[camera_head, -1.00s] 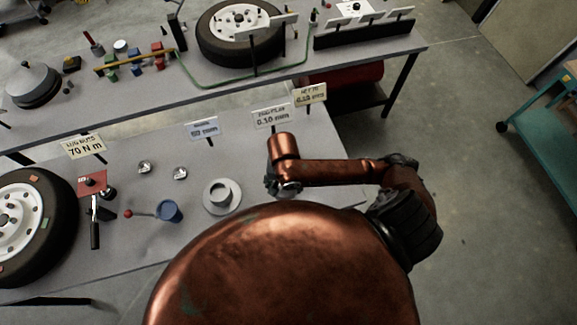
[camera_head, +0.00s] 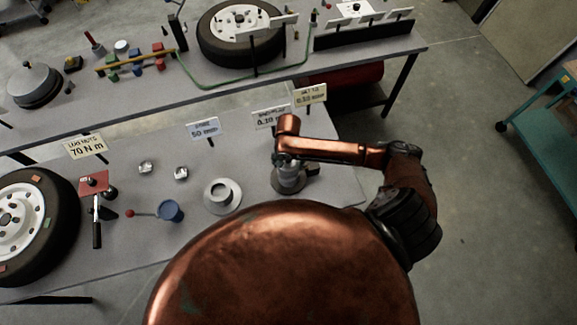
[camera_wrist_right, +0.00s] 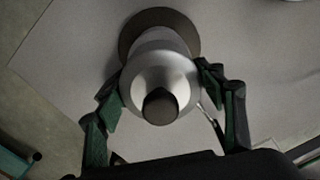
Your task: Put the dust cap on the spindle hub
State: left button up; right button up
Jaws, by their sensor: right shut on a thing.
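My right gripper (camera_head: 288,164) points down over the right end of the near bench. It is shut on a silver round piece with a conical top and dark centre, which looks like the dust cap (camera_wrist_right: 180,85); its sides lie between the fingers in the right wrist view. A dark round patch or base (camera_wrist_right: 130,30) shows beyond it; I cannot tell whether they touch. A grey flanged piece with an upright open collar, likely the spindle hub (camera_head: 222,196), stands on the bench left of the gripper. My left gripper is out of view.
Two small metal pieces (camera_head: 180,173) lie behind. A wheel (camera_head: 28,225) is at far left. Upright label cards (camera_head: 268,119) line the bench's back edge, close to my right arm.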

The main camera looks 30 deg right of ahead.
jog(key=shift+s+f, duration=0.1)
jog(key=shift+f, duration=1.05)
jog(key=shift+f, duration=0.1)
jog(key=o, duration=1.3)
notch_tip(320, 180, up, 12)
jog(key=shift+r+b, duration=0.1)
jog(key=shift+b, duration=0.2)
